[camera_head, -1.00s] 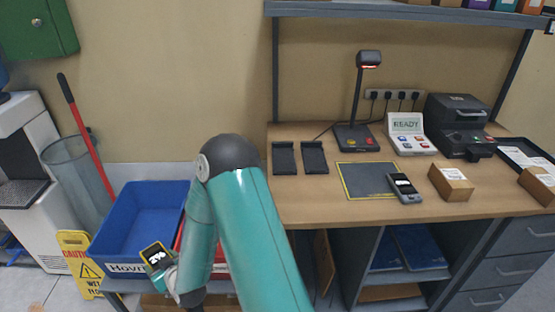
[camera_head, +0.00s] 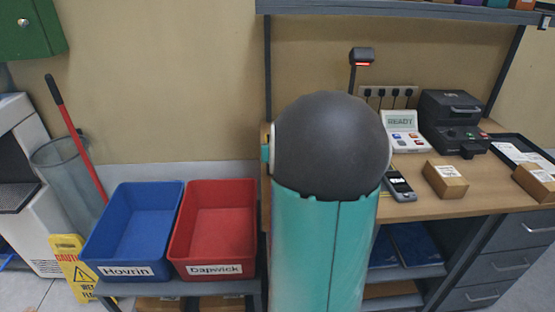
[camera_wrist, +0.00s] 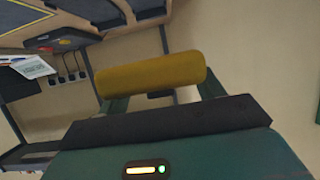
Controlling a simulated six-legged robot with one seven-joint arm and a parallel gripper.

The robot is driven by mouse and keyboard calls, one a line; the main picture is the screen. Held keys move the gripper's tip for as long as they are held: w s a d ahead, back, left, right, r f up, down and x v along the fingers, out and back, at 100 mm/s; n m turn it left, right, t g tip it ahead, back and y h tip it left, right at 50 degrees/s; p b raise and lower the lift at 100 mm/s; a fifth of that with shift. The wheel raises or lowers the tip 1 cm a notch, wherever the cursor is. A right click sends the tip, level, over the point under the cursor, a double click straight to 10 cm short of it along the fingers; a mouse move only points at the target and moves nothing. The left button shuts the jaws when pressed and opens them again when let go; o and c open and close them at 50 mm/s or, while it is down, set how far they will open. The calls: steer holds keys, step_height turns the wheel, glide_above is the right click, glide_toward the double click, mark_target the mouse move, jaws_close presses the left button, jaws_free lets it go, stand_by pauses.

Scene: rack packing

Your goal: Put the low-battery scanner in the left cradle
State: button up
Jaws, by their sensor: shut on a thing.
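My gripper (camera_wrist: 160,92) shows in the wrist view, its fingers shut on a yellow-cased scanner (camera_wrist: 150,75) seen edge-on. Its screen is out of sight. In the head view my arm hides the gripper and the scanner. The two dark cradles are also hidden there. They show at the top of the wrist view, upside down: one cradle (camera_wrist: 98,10) beside the other cradle (camera_wrist: 146,6), both apart from the held scanner. A second, dark scanner (camera_head: 400,186) lies on the bench, its screen too small to read.
A blue bin (camera_head: 130,235) and a red bin (camera_head: 217,232) stand left of the bench. A scanning lamp (camera_head: 362,56), a READY panel (camera_head: 404,132), a printer (camera_head: 452,122) and a cardboard box (camera_head: 446,181) are on the bench. A shelf (camera_head: 410,11) runs above it.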

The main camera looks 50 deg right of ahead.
steer(key=shift+s+d+r, duration=0.5)
steer(key=shift+s+r, duration=0.05)
steer(key=shift+d, duration=0.25)
steer(key=x, duration=0.8)
steer(key=shift+w+f, duration=0.25)
steer(key=shift+w, duration=0.1)
steer(key=w+d+f, duration=0.1)
steer(key=f, duration=0.1)
steer(key=w+d+f, duration=0.1)
steer(key=f, duration=0.1)
steer(key=w+d+f, duration=0.1)
steer(key=d, duration=0.1)
steer(key=shift+w+f, duration=0.4)
step_height(320, 180, down, 3)
steer(key=shift+w+d+f, duration=0.1)
steer(key=shift+f, duration=0.15)
